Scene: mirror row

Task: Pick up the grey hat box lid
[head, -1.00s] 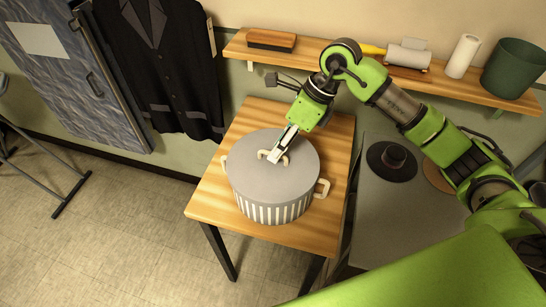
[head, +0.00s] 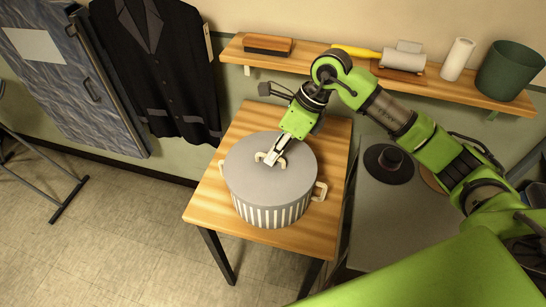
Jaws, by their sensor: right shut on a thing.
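The grey hat box lid (head: 293,180) is a flat round disc with a cream handle (head: 262,156) in its middle. It sits on the striped grey-and-white hat box (head: 272,214), which has cream side handles and stands on a small wooden table (head: 315,237). I cannot see a gap between lid and box. My right gripper (head: 271,159) reaches down from the back and is shut on the lid's handle. Its fingers partly hide the handle. My left gripper is not in view.
A wall shelf (head: 465,88) behind holds a brush (head: 269,46), a lint roller (head: 405,55), a white roll (head: 457,59) and a green bin (head: 510,70). A grey surface at right carries a dark hat (head: 390,161). A black jacket (head: 165,65) hangs at left. Floor at left is mostly clear.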

